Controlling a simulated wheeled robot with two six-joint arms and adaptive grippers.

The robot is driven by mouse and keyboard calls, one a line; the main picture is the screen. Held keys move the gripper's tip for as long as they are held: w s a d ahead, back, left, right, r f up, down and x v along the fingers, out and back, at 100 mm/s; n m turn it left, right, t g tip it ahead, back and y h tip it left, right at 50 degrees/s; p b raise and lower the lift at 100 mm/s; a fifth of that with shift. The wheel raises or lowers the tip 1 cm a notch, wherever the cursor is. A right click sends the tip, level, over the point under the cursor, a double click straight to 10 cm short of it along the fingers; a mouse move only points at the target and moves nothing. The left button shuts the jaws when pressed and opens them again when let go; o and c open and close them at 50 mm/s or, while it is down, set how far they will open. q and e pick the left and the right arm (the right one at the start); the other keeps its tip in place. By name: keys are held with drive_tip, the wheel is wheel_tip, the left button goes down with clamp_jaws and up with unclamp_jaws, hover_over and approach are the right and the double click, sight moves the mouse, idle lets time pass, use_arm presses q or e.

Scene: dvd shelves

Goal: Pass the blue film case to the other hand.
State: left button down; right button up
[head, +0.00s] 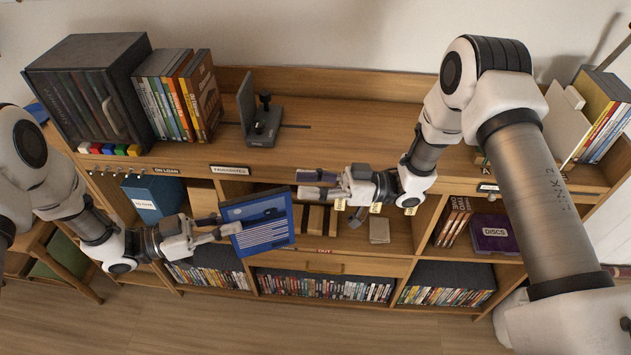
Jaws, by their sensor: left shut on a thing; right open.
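The blue film case (262,236) is held up tilted in front of the shelf unit, left of centre, with its printed face towards me. My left gripper (226,229) is shut on its left edge. My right gripper (304,184) is open and points left. In the picture its fingertips are just right of the case's upper right corner. I cannot tell how far apart they are in depth, but the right gripper holds nothing.
The wooden shelf unit (345,95) fills the middle. On its top stand a dark case box (85,80), upright film cases (178,95) and a grey bookend (262,122). Below are a blue box (152,198), a purple DISCS box (493,236) and packed rows of cases (325,287).

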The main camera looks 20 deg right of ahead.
sight(257, 201)
drive_tip(key=a+n+g, duration=0.2)
drive_tip(key=a, duration=0.1)
drive_tip(key=s+a+n+g+h, duration=0.1)
drive_tip(key=a+n, duration=0.1)
drive_tip(key=a, duration=0.2)
drive_tip(key=a+n+g, duration=0.1)
drive_tip(key=a+g, duration=0.1)
drive_tip(key=a, duration=0.1)
drive_tip(key=shift+s+a+f+n+g+h, duration=0.2)
drive_tip(key=shift+a+n+g+h, duration=0.1)
drive_tip(key=shift+a+n, duration=0.1)
clamp_jaws()
use_arm(q)
drive_tip(key=c, duration=1.1)
unclamp_jaws()
